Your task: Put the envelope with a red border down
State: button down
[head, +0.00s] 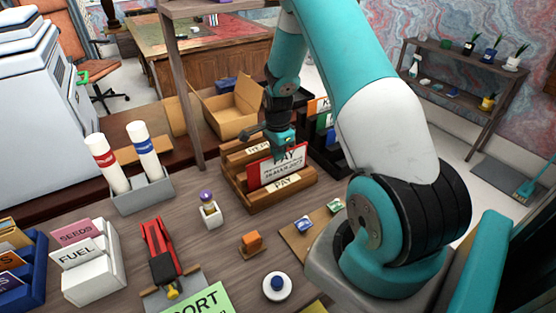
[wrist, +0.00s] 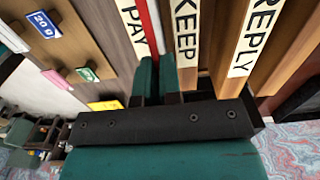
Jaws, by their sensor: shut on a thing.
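The envelope with a red border (head: 264,174) is white with dark print, and it stands upright in the wooden letter rack (head: 240,203). It is in the slot between the front PAY divider and the KEEP divider. In the wrist view the envelope (wrist: 153,22) shows edge-on as a thin red and white strip between the PAY (wrist: 133,25) and KEEP (wrist: 186,35) boards. My gripper (head: 286,152) is shut on its top edge from above. In the wrist view the fingers of my gripper (wrist: 158,66) lie on both sides of it. Its lower part is hidden by the PAY divider.
The REPLY divider (wrist: 257,35) is farther back in the rack. An open cardboard box (head: 232,108) stands behind the rack and a dark file holder (head: 326,135) to its right. A red stapler (head: 160,250) is left.

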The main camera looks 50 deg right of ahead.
aim_at(278, 162)
jog(key=shift+f+p, duration=0.35)
jog(key=shift+f, duration=1.65)
jog(key=shift+f, duration=0.2)
jog(key=c, duration=1.3)
grip_release()
